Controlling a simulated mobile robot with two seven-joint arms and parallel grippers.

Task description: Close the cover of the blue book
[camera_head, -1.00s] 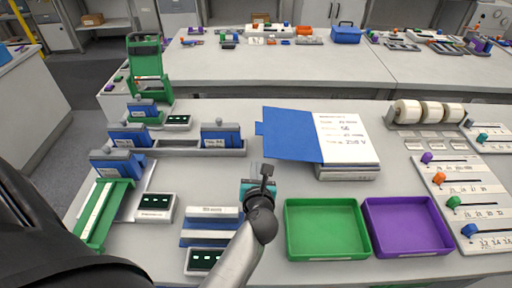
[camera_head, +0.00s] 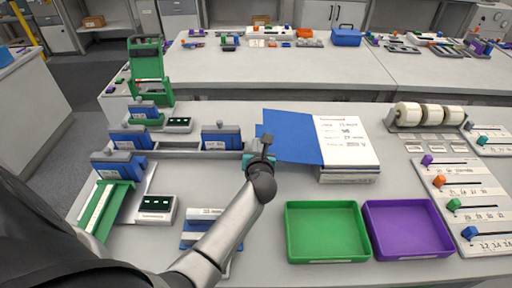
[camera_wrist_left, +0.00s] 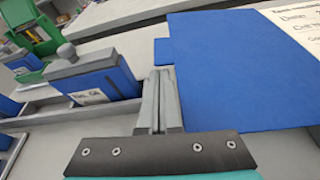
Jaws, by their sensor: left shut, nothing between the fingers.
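The blue book lies open on the table, with its blue cover (camera_head: 292,137) spread out to the left and its white printed page block (camera_head: 346,143) on the right. In the left wrist view the cover (camera_wrist_left: 235,70) fills the right side, with a small tab at its left edge. My left gripper (camera_head: 266,142) is shut and empty at the cover's left edge, near the tab. In the left wrist view its fingers (camera_wrist_left: 160,85) are together beside the cover's lower left edge; I cannot tell whether they touch it. My right gripper is not in view.
A blue battery holder (camera_head: 221,137) stands left of my left gripper. A green tray (camera_head: 326,258) and a purple tray (camera_head: 408,254) sit in front of the book. Tape rolls (camera_head: 429,114) and slider panels (camera_head: 462,205) are at the right.

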